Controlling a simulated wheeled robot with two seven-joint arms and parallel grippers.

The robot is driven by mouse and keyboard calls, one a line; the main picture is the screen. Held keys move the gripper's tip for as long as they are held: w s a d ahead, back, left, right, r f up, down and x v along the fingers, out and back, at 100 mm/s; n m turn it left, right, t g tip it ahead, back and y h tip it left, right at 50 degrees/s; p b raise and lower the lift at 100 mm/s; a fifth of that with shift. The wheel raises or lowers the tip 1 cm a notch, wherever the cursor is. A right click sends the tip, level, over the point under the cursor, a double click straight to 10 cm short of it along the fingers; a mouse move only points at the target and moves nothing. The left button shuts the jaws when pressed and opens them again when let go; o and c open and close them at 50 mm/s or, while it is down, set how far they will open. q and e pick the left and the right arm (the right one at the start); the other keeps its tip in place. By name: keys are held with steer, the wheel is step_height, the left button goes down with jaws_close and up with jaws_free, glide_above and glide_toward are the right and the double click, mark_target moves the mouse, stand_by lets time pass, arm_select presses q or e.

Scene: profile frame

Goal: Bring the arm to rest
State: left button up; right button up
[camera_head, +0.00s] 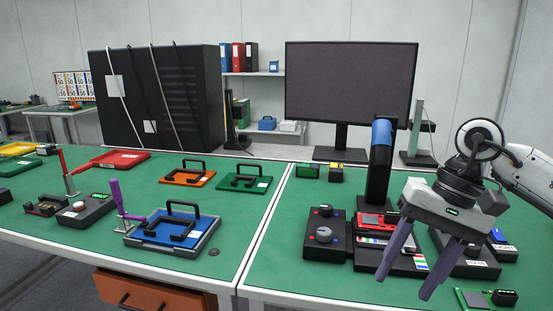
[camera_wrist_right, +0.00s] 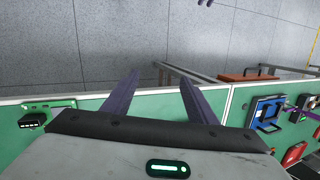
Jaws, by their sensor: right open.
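My right arm (camera_head: 530,178) comes in from the right in the head view. My right gripper (camera_head: 404,272) hangs over the right part of the green bench, with its two purple fingers apart and nothing between them. In the right wrist view the fingers of the right gripper (camera_wrist_right: 158,90) are spread, with the bench's front edge and grey floor beyond them. My left gripper is in neither view.
Below and behind the gripper stand a black device with a blue-topped column (camera_head: 380,165) and a knob box (camera_head: 324,234). A monitor (camera_head: 348,85) stands behind. A blue frame fixture (camera_head: 172,230) with a purple-handled clamp sits left. A green circuit board (camera_head: 470,299) lies at the front right.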

steer(key=s+a+f+m+t+y, duration=0.1)
steer(key=s+a+m+t+y, duration=0.1)
steer(key=a+m+y, duration=0.85)
steer(key=s+a+m+t+y, duration=0.1)
steer(key=a+m+t+y, duration=0.2)
steer(key=a+m+y, duration=0.75)
steer(key=w+d+f+m+t+h, duration=0.1)
steer(key=d+f+m+t+h, duration=0.2)
steer(key=f+m+t+h, duration=0.8)
steer(key=w+d+f+m+t+h, duration=0.1)
steer(key=w+d+f+m+h, duration=0.3)
steer(key=m, duration=1.5)
steer(key=s+d+f+m+g+h, duration=0.3)
steer(key=s+f+m, duration=0.4)
steer(key=s+f, duration=0.4)
steer(key=s+d+f+m+g+h, duration=0.4)
steer(key=s+f+m, duration=0.4)
steer(key=f, duration=0.5)
steer(key=s+d, duration=0.1)
steer(key=s, duration=0.1)
steer(key=shift+s+g, duration=0.4)
